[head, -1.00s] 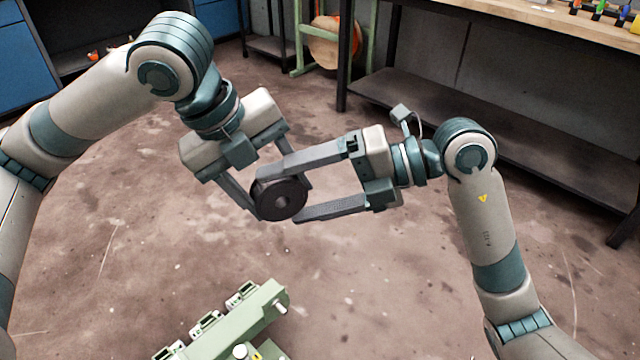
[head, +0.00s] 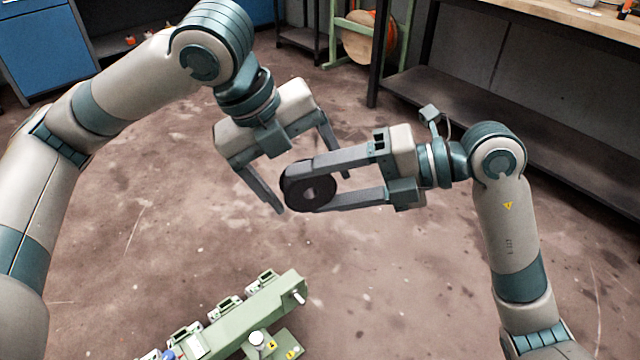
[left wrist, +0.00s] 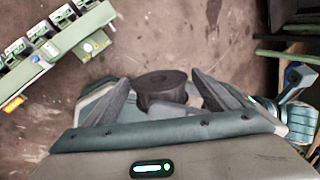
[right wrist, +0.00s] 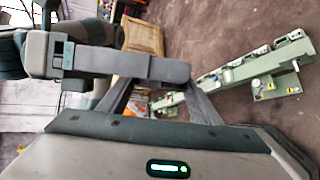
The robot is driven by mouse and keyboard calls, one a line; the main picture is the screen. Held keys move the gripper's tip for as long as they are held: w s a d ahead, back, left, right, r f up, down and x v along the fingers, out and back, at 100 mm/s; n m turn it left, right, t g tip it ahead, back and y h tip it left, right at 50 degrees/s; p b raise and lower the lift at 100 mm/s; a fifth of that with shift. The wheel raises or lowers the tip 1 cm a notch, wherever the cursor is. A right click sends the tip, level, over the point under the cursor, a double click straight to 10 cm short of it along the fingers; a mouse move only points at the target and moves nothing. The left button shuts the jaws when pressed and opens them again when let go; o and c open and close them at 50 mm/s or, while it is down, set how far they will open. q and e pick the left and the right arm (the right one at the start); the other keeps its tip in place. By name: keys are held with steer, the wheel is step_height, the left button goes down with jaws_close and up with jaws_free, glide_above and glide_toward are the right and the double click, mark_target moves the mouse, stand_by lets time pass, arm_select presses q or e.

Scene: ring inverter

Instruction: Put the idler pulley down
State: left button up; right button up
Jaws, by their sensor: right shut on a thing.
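The idler pulley (head: 296,193) is a dark thick wheel with a hole in its middle, held in the air. My right gripper (head: 312,188) is shut on it, with one finger along its upper side and one along its lower side. My left gripper (head: 308,180) is open, its fingers spread apart on either side of the pulley. In the left wrist view the pulley (left wrist: 160,88) shows between the open fingers, with a gap to the left one. In the right wrist view I cannot make out the pulley.
A green machine frame (head: 245,318) with several blocks and a light shaft stub stands below, in front of me. A workbench with a lower shelf (head: 480,125) is at the back right. A blue cabinet (head: 40,50) is at the back left. The floor between is clear.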

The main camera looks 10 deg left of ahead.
arm_select(q)
steer(key=v, duration=1.2)
steer(key=shift+d, duration=0.1)
arm_select(e)
steer(key=shift+r, duration=0.1)
